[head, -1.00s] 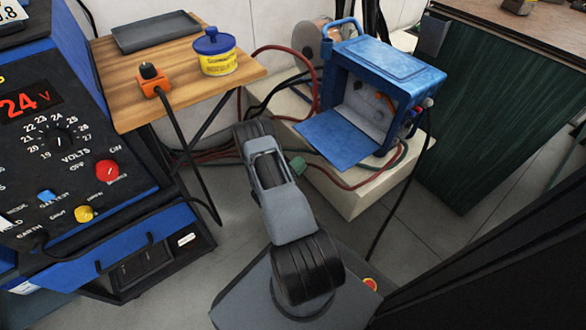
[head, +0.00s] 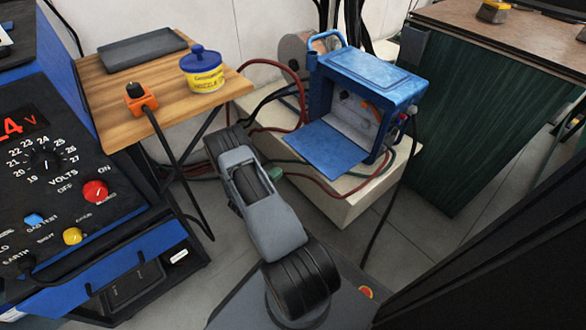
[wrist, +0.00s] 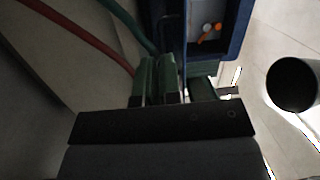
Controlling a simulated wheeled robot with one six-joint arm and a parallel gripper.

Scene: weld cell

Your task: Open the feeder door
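The blue wire feeder (head: 376,76) stands on a pale block behind my arm. Its blue door (head: 326,147) is swung down and lies out flat in front of the opening, so the grey inside shows. My gripper (head: 273,174) is mostly hidden behind my arm in the head view; only a green bit shows, left of the door and apart from it. In the wrist view the green fingers of my gripper (wrist: 157,80) are close together with nothing visible between them. The feeder's blue frame (wrist: 229,48) is just beyond them, with orange parts inside.
Red and green hoses (head: 310,181) run around the feeder and near my gripper. A wooden table (head: 165,100) with a yellow tub stands left. The blue welder (head: 75,235) is at the left front, a dark green bench (head: 475,120) at right.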

